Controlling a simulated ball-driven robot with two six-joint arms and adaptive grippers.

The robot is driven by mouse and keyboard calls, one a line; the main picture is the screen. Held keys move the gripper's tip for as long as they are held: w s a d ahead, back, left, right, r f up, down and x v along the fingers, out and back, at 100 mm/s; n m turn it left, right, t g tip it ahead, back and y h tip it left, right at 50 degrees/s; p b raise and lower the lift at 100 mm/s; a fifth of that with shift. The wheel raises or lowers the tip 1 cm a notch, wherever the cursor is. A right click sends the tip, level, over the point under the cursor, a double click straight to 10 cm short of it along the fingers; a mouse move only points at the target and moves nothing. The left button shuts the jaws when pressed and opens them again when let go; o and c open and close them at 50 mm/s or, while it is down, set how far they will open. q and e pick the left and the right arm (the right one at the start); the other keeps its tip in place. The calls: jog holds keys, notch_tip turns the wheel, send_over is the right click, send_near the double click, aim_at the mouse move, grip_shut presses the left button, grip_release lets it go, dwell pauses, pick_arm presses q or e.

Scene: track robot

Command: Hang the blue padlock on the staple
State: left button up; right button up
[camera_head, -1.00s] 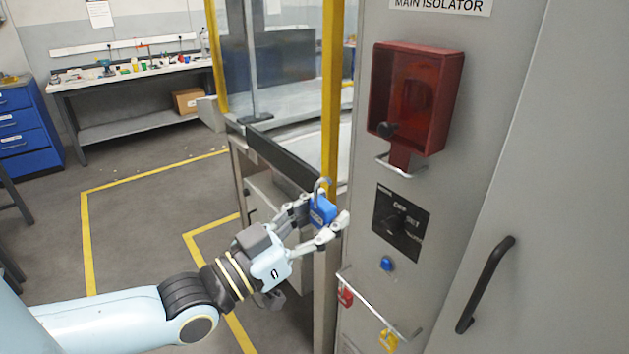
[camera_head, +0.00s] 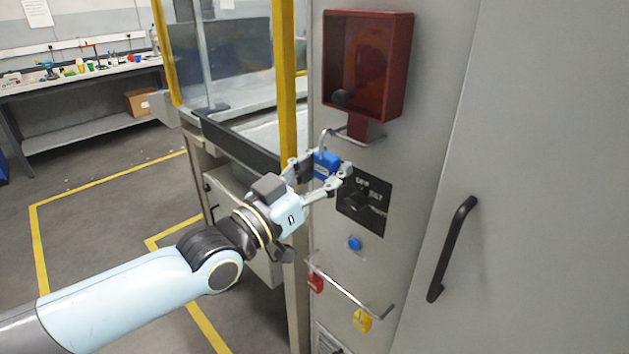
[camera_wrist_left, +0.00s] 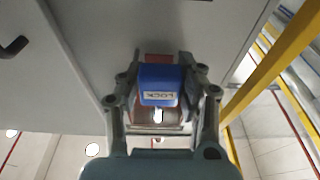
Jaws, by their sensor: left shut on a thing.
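The blue padlock (camera_head: 326,165) is held between the fingers of my left gripper (camera_head: 330,178), its shackle pointing up. In the left wrist view the padlock (camera_wrist_left: 159,84) sits between both fingertips of the left gripper (camera_wrist_left: 158,92), with lettering on its face. The metal staple (camera_head: 360,136) sticks out of the cabinet just below the red box. The shackle's top is close to the staple's left end in the head view; I cannot tell whether they touch. My right gripper is not in view.
The red box (camera_head: 398,66) with a dark knob is above the staple. A black switch plate (camera_head: 375,222) and a blue button (camera_head: 354,243) are below. A lower rail (camera_head: 350,297) carries a red padlock (camera_head: 316,282) and a yellow padlock (camera_head: 362,321). A black door handle (camera_head: 452,248) is right.

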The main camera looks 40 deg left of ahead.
pick_arm(q)
jog(key=shift+w+d+f+b, duration=0.1)
jog(key=shift+w+f+b, duration=0.15)
jog(key=shift+w+b, duration=0.55)
jog(key=shift+w+d+f+b, duration=0.1)
jog(key=shift+w+f+b, duration=0.15)
jog(key=shift+w+b, duration=0.5)
jog(key=shift+w+f+b, duration=0.25)
jog(key=shift+w+b, duration=0.35)
jog(key=shift+w, duration=0.35)
jog(key=o, duration=1.3)
